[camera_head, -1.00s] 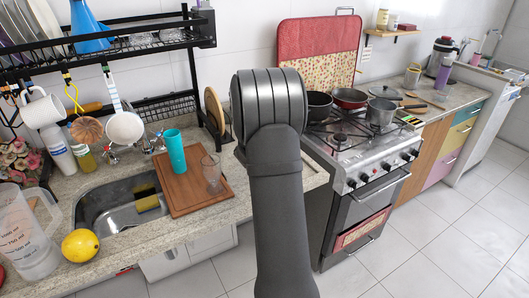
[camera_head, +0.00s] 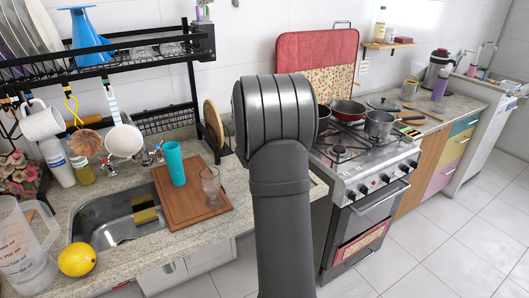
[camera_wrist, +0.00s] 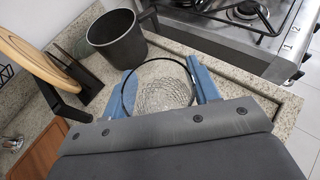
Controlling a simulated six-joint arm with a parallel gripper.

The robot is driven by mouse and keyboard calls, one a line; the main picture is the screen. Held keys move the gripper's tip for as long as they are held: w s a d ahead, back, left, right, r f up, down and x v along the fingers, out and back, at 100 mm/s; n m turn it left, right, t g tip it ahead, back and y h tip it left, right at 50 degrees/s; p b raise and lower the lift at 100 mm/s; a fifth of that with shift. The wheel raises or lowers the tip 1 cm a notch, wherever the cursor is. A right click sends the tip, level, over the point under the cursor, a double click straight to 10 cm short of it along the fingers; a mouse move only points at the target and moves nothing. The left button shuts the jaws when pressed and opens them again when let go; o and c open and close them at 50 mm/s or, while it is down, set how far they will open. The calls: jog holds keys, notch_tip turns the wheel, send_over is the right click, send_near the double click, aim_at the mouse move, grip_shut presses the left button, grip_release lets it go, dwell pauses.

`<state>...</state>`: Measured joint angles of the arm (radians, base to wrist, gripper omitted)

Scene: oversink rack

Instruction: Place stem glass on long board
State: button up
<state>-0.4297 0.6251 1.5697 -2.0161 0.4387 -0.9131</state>
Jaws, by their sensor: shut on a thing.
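My gripper (camera_wrist: 166,88) shows in the wrist view with its blue fingers shut on a clear glass (camera_wrist: 165,95), which has a patterned bowl and a dark rim line. I take it to be the stem glass; its stem and foot are not visible. In the head view my gripper and this glass are hidden behind my arm. The long board (camera_head: 194,208) is a brown wooden board at the right side of the sink. A part of it shows at the lower left of the wrist view (camera_wrist: 35,152).
A teal cup (camera_head: 174,164) and another clear glass (camera_head: 210,187) stand on the board. Wooden round boards (camera_wrist: 35,62) in a black holder and a dark pot (camera_wrist: 116,37) are near my gripper. The stove (camera_head: 360,160) is to the right, the black rack (camera_head: 150,55) above the sink.

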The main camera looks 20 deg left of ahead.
jog(key=s+d+r, duration=0.2)
jog(key=d+r, duration=0.4)
jog(key=d, duration=0.5)
jog(key=w+a+f+n+g+y, duration=0.1)
jog(key=w+a+n+y, duration=0.15)
jog(key=a, duration=0.85)
jog(key=w+a+f+n+y, duration=0.1)
jog(key=w+a+n+y, duration=0.15)
jog(key=a, duration=0.95)
jog(key=s+a, duration=0.3)
jog(key=s, duration=0.5)
jog(key=s+a+f, duration=0.1)
jog(key=s+a, duration=0.2)
jog(key=s, duration=0.5)
jog(key=shift+s+f+m, duration=0.3)
jog(key=shift+s, duration=0.1)
jog(key=shift+f, duration=0.45)
jog(key=o, duration=1.2)
